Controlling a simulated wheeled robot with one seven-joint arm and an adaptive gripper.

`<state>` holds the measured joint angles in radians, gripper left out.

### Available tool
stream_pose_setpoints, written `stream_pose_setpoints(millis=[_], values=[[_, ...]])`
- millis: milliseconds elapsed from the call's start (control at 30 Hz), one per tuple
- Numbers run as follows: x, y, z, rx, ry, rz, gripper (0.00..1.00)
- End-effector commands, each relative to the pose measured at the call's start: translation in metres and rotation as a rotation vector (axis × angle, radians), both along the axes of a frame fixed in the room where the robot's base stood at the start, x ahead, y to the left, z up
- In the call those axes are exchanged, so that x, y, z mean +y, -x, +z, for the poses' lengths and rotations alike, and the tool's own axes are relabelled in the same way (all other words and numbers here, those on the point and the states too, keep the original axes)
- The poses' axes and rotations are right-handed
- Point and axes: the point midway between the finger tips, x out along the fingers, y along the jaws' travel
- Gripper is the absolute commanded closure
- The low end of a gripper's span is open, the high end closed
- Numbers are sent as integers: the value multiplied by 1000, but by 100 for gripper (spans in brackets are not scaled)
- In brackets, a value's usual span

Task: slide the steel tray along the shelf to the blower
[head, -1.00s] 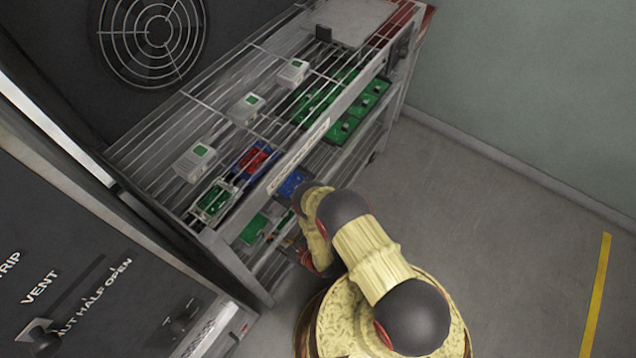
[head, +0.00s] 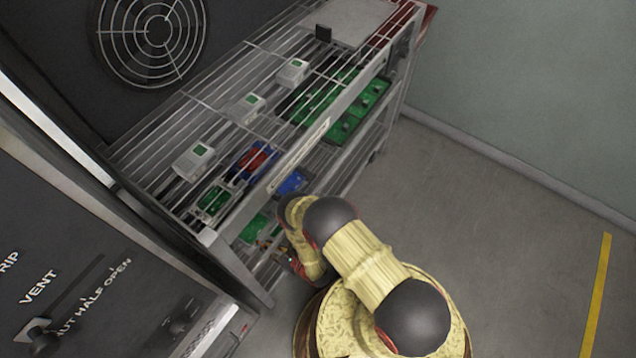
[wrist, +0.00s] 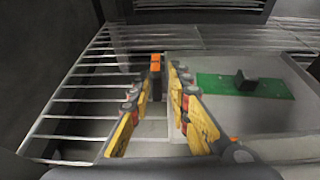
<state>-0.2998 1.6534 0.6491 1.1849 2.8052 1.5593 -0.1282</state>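In the wrist view a grey steel tray (wrist: 250,118) lies on a wire shelf (wrist: 75,110), with a green circuit board (wrist: 245,85) bearing a black block on it. My gripper (wrist: 160,80) points forward at the tray's left side, its yellow fingers apart. A pale grey strip shows between the fingers, and a small orange piece (wrist: 155,62) shows just past the tips. I cannot tell whether the fingers touch the tray. In the head view my gripper is mostly hidden by my arm, low at the rack's front. A round fan grille (head: 155,30), possibly the blower, is at upper left.
A dark panel (head: 60,260) with switches stands close at left. Floor (head: 480,220) is clear at right.

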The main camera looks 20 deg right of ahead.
Motion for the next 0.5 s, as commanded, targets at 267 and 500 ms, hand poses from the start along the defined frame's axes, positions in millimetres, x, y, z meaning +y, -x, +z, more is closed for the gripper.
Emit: stream_pose_setpoints(millis=[267, 500], values=[[0, 1, 0, 1, 0, 1, 66], [0, 0, 0, 0, 0, 0, 60]])
